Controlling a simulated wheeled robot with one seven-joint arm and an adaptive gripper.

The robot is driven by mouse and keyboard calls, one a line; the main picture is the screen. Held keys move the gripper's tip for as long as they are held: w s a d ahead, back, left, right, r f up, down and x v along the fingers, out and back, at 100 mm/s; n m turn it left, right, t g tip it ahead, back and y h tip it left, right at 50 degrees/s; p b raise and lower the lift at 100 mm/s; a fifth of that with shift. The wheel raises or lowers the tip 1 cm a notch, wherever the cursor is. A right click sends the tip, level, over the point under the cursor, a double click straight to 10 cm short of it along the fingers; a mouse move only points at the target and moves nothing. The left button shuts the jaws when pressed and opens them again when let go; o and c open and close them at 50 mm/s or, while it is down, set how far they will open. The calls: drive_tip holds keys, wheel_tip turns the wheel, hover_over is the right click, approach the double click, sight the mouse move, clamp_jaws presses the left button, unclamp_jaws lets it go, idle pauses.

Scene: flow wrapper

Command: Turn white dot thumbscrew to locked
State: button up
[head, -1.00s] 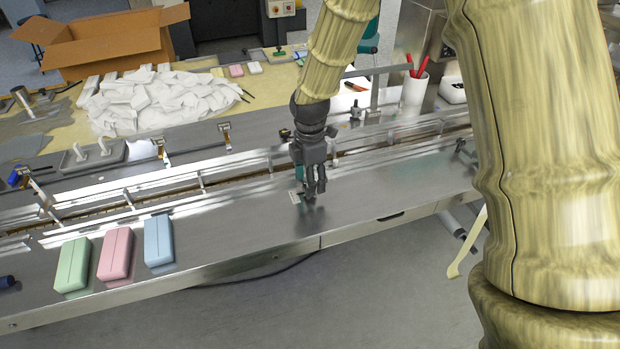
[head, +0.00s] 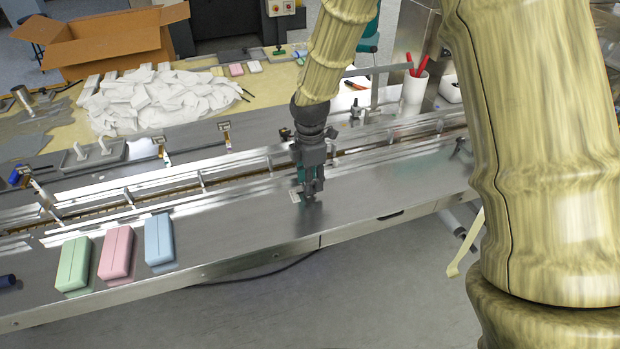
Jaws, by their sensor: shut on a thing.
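My gripper (head: 309,194) points down at the near deck of the steel machine (head: 260,222), in the middle of the head view. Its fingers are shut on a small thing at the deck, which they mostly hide. This is where a thumbscrew seems to stand, but its white dot cannot be made out. A small pale plate (head: 295,195) lies on the deck just left of the fingertips. A bit of teal shows behind the fingers.
Green (head: 73,264), pink (head: 116,253) and blue (head: 159,240) packs lie on the deck at the left. A guide rail and channel run behind my gripper. White wrappers (head: 160,98) are heaped on the back table. The deck right of my gripper is clear.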

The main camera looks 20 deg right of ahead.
drive_tip(key=shift+r, duration=0.1)
drive_tip(key=m+p, duration=0.2)
drive_tip(key=m, duration=0.2)
drive_tip(key=shift+r, duration=0.1)
drive_tip(key=m+p, duration=0.1)
drive_tip(key=m, duration=0.2)
drive_tip(key=shift+m+p, duration=0.35)
drive_tip(key=shift+m, duration=0.05)
drive_tip(key=m+p, duration=0.1)
drive_tip(key=m, duration=0.2)
drive_tip(key=shift+m, duration=0.3)
drive_tip(key=m+p, duration=0.1)
drive_tip(key=m, duration=0.2)
drive_tip(key=shift+m, duration=0.4)
drive_tip(key=m+p, duration=0.2)
drive_tip(key=m, duration=0.8)
drive_tip(key=shift+m+p, duration=0.3)
drive_tip(key=shift+p, duration=0.1)
drive_tip(key=shift+m+p, duration=0.4)
drive_tip(key=shift+m, duration=1.3)
